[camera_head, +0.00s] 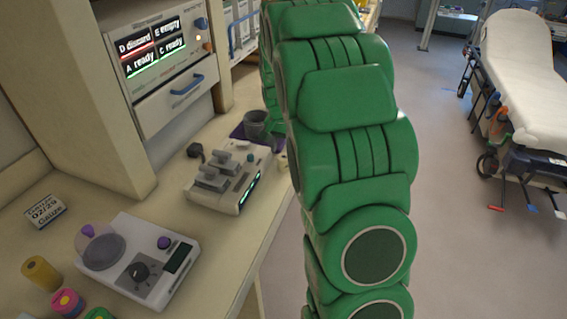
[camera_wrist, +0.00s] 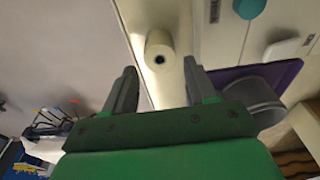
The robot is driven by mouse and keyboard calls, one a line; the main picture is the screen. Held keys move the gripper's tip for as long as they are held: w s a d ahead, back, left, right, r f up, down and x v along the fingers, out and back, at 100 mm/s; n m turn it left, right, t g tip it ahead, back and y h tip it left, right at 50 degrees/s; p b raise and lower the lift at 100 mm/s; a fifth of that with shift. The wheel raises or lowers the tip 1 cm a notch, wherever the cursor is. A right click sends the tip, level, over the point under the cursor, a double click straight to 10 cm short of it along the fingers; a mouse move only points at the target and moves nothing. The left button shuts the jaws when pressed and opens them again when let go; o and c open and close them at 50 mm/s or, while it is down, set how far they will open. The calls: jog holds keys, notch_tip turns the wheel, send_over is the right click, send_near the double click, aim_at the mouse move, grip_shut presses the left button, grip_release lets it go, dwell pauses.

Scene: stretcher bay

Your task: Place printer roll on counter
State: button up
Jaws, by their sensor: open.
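The printer roll, a small cream cylinder with a dark core hole (camera_wrist: 158,44), shows in the wrist view just beyond my fingertips. It appears to rest on the beige counter (camera_wrist: 133,12) close to its edge. In the head view only a sliver of what looks like the roll (camera_head: 283,162) shows beside my green arm, at the edge of the counter (camera_head: 222,258). My gripper (camera_wrist: 160,78) is open, its two dark fingers apart with nothing between them. The head view hides my gripper behind my arm.
A white device with grey blocks (camera_head: 228,178) stands near the roll. A grey cup (camera_head: 256,124) stands on a purple mat (camera_wrist: 285,72). A round-plate device (camera_head: 137,260), gauze box (camera_head: 45,211) and coloured rolls (camera_head: 41,273) lie nearer. A stretcher (camera_head: 517,65) stands across clear floor.

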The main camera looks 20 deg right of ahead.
aim_at(284, 157)
jog(key=shift+w+f, duration=0.1)
jog(key=shift+f, duration=2.2)
jog(key=c, duration=0.9)
jog(key=shift+r, duration=0.1)
jog(key=shift+r, duration=0.6)
jog(key=s+a+r, duration=0.3)
jog(key=s+r, duration=0.8)
jog(key=s, duration=0.2)
jog(key=shift+s+a+r, duration=0.25)
jog(key=shift+r, duration=0.1)
